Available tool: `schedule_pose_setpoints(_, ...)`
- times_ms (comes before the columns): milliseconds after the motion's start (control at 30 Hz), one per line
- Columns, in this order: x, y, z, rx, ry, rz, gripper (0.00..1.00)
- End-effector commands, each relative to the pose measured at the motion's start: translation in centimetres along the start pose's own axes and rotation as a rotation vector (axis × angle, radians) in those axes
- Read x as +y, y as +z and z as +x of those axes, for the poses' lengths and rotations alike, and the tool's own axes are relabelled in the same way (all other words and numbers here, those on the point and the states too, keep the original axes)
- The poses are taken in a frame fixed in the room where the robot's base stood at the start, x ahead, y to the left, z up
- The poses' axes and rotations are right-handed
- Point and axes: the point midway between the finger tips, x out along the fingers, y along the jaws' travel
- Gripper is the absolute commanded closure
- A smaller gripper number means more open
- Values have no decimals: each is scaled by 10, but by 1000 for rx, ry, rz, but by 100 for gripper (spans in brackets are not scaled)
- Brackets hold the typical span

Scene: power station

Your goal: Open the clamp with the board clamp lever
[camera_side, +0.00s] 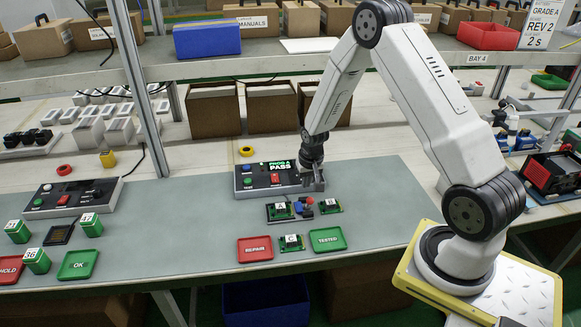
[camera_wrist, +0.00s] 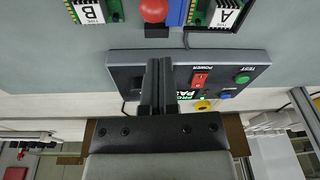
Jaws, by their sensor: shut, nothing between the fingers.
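The board clamp lever's red ball knob (camera_wrist: 154,10) shows at the top edge of the wrist view, beside a blue block (camera_wrist: 176,12). In the side view the red knob (camera_side: 310,201) and the blue part (camera_side: 298,207) stand between green boards A (camera_side: 281,207) and B (camera_side: 329,206). Board A sits on the dark fixture against the blue part. How far the clamp is closed is too small to tell. My gripper (camera_side: 319,184) is shut and empty, pointing down at the right end of the test box, behind the lever and apart from it.
The test box (camera_side: 264,180) reads PASS on its screen and has red, green and blue buttons. Board C (camera_side: 291,242), a red REPAIR tray (camera_side: 255,249) and a green TESTED tray (camera_side: 327,239) lie nearer the front.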

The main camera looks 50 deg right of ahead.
Motion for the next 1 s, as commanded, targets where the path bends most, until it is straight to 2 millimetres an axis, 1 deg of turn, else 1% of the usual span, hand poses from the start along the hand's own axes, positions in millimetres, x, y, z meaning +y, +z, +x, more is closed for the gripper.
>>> schedule_pose_setpoints(267, 0, 1, -1, 0, 0, 0, 100)
schedule_pose_setpoints(467, -1, 7, -8, 0, 0, -1, 100)
schedule_pose_setpoints(667, -3, 21, -22, 1, 0, -2, 100)
schedule_pose_setpoints(1000, -7, 48, -51, 1, -1, -1, 100)
